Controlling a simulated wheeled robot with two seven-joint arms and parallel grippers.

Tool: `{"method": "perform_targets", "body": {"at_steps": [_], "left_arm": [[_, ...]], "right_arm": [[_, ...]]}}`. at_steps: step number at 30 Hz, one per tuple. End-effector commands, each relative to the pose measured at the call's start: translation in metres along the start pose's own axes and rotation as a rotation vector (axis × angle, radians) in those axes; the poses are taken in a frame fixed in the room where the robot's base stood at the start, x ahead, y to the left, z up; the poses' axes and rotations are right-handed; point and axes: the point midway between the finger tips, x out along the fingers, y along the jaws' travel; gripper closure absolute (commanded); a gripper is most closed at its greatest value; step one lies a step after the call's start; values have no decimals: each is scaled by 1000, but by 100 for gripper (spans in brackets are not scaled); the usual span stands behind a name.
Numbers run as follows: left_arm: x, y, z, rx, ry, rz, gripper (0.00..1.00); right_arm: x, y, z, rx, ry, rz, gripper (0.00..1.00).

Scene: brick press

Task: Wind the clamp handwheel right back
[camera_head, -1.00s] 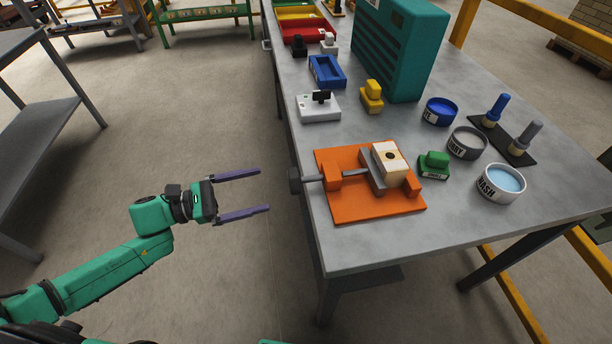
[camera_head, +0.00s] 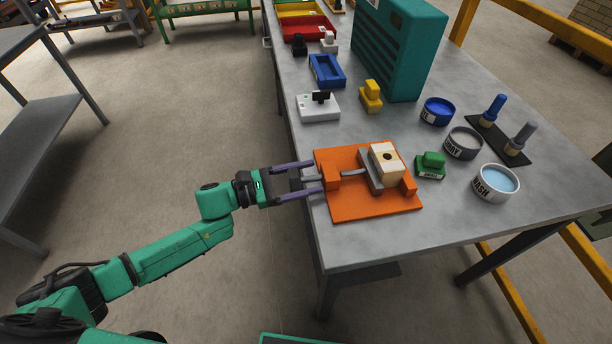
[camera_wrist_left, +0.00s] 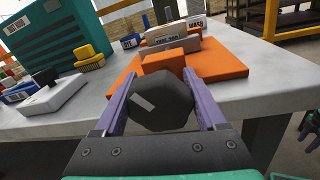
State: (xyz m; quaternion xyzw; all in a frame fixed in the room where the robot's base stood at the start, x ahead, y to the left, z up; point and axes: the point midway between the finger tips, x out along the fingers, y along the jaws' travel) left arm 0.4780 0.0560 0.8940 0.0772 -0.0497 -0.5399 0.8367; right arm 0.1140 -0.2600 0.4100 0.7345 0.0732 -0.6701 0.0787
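The orange clamp (camera_head: 350,207) lies on the near end of the grey bench, with a cream block (camera_head: 386,166) against its grey jaw (camera_head: 366,170). Its dark handwheel (camera_head: 296,180) sticks out past the bench's left edge. In the left wrist view the handwheel (camera_wrist_left: 160,102) is a dark faceted knob with a light mark on its face. My left gripper (camera_head: 310,176) is open, with its purple fingers on either side of the handwheel. Whether the fingers touch it I cannot tell.
The floor left of the bench is clear.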

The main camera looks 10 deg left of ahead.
Motion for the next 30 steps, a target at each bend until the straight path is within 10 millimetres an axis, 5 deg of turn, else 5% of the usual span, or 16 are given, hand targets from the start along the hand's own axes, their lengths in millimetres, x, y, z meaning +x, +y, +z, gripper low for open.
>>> {"method": "perform_targets", "body": {"at_steps": [13,30], "left_arm": [[0,2,-1,-75,9,2,82],[0,3,-1,-470,50,-5,82]], "right_arm": [[5,-1,1,-1,0,-1,50],[19,-1,2,0,0,-1,50]]}}
